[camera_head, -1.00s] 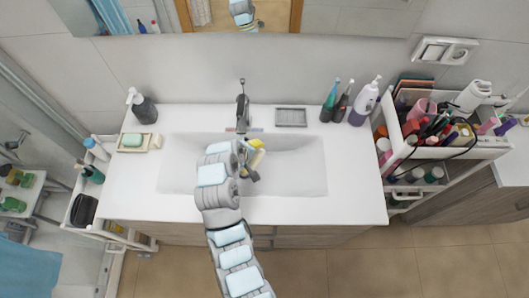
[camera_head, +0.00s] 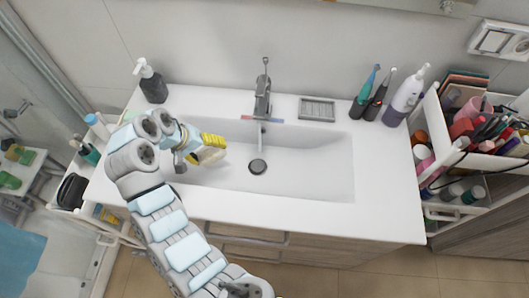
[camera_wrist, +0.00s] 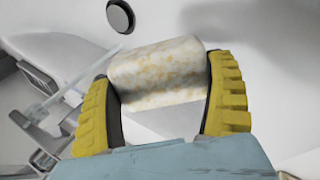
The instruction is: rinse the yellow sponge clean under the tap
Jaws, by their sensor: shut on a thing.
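My gripper (camera_head: 212,148) has yellow ribbed fingers and is over the left part of the white sink basin (camera_head: 310,180). It is shut on the sponge (camera_head: 209,157), which sticks out beyond the fingers. In the wrist view the sponge (camera_wrist: 157,72) looks pale cream with yellowish speckles, with a finger on each side. The dark tap (camera_head: 263,92) stands behind the basin, to the right of my gripper and apart from it. A narrow streak shows below its spout; I cannot tell whether it is water. The round drain (camera_head: 257,166) is uncovered.
A soap dispenser (camera_head: 152,82) stands at the back left of the counter. A grey tray (camera_head: 317,109) lies right of the tap. Toothbrushes (camera_head: 367,90) and a white-purple bottle (camera_head: 405,97) stand at the back right. A crowded cart (camera_head: 480,140) is beyond. The basin's right half is clear.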

